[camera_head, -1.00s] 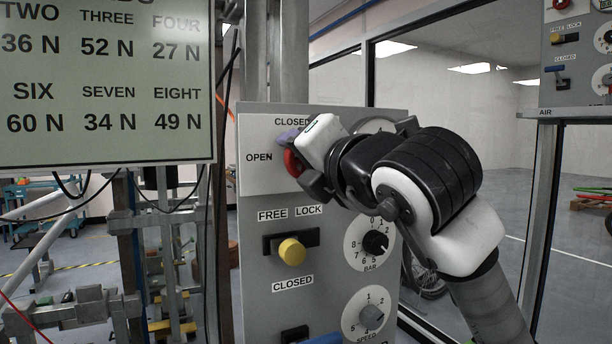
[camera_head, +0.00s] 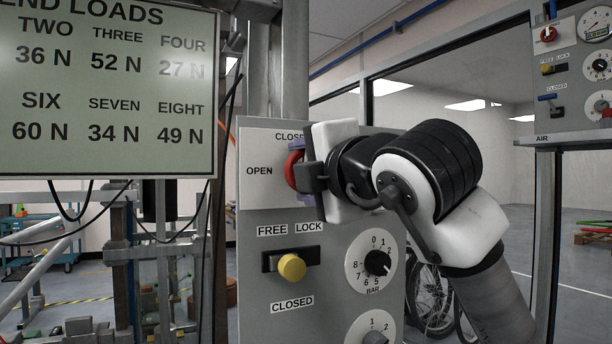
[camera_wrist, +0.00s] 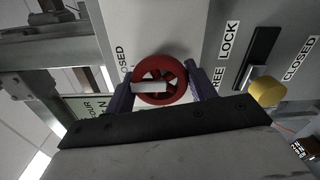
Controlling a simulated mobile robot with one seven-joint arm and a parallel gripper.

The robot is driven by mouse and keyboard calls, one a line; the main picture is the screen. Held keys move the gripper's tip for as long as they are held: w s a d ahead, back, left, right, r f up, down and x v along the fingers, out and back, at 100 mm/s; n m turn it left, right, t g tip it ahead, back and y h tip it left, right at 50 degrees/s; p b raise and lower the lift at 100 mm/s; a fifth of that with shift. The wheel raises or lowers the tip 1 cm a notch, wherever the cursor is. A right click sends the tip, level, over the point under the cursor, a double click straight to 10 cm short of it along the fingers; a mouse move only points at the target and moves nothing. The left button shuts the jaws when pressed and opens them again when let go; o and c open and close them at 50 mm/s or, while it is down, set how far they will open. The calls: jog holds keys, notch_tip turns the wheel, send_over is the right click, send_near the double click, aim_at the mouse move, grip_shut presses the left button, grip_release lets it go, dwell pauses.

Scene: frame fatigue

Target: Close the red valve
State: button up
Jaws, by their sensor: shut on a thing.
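The red valve (camera_head: 294,171) is a round handwheel on the upper part of the grey panel, just right of the OPEN label and below the CLOSED label. My gripper (camera_head: 302,172) covers its right part in the head view. In the wrist view the wheel (camera_wrist: 174,68) lies between the two purple fingers of my gripper (camera_wrist: 160,92), shut on its rim from opposite sides. A white bar (camera_wrist: 148,87) on the wheel extends from near its middle toward the CLOSED label side. The fingers stand one above the other in the head view.
Below the valve are a yellow knob (camera_head: 291,267) under FREE and LOCK labels and a BAR dial (camera_head: 377,262). A sign with load figures (camera_head: 105,95) hangs at the left. Another control panel (camera_head: 570,75) is at the upper right.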

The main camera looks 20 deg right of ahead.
dwell(0.3)
jog(key=o, duration=1)
jog(key=s+d, duration=0.1)
jog(key=s, duration=0.3)
jog(key=s+b, duration=0.1)
jog(key=s, duration=0.4)
jog(key=s+d+b, duration=0.1)
jog(key=s, duration=0.3)
jog(key=shift+s+d, duration=0.3)
